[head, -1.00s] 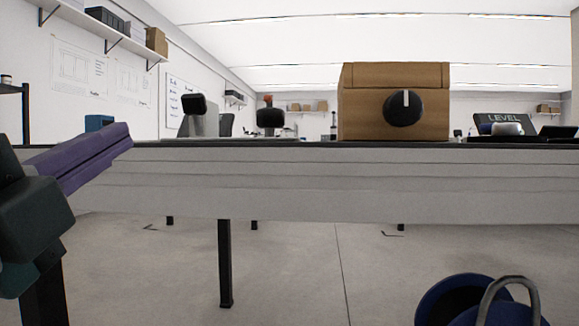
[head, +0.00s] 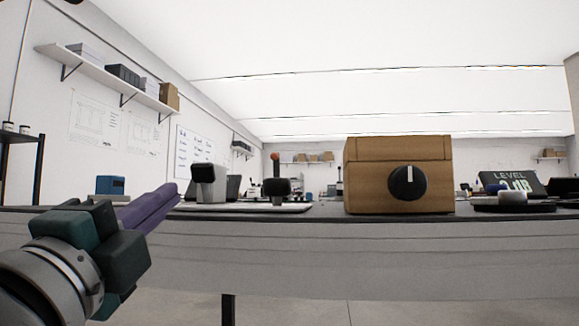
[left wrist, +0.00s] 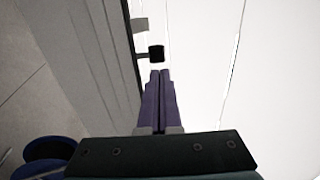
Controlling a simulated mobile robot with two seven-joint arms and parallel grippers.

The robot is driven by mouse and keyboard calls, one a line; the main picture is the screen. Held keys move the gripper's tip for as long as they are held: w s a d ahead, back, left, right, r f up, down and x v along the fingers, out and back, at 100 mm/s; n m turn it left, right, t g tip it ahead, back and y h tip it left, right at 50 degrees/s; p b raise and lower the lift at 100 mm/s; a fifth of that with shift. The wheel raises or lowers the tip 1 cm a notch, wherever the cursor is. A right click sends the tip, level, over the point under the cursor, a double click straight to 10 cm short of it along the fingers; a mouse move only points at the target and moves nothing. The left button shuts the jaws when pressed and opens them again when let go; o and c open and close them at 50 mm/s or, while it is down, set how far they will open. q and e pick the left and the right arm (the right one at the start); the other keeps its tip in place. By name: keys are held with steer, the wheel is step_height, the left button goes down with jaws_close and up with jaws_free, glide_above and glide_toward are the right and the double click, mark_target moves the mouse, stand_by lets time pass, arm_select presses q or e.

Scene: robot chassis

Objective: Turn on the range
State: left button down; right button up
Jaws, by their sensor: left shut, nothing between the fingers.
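A wooden box (head: 375,180) stands on the grey table, right of the middle in the head view. A round black knob (head: 407,183) is on its front face, with its white mark pointing straight up. My left gripper (head: 174,191) has purple fingers, which are shut and empty. It is left of the box at about table-top height in the head view, well apart from the knob. The closed fingertips also show in the left wrist view (left wrist: 160,74), close below a black block in the picture. My right gripper is not in view.
Left of the box stand a grey-and-black device (head: 207,183) and a black device with a red-tipped stick (head: 277,188). A round dial device (head: 512,199) and a "LEVEL" display (head: 510,181) are on the right. The table's front edge (head: 400,240) runs across the head view.

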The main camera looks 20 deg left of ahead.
mark_target(201, 170)
arm_select(q)
steer(key=x, duration=0.7)
steer(key=shift+w+r+p, duration=0.1)
steer(key=shift+p, duration=0.2)
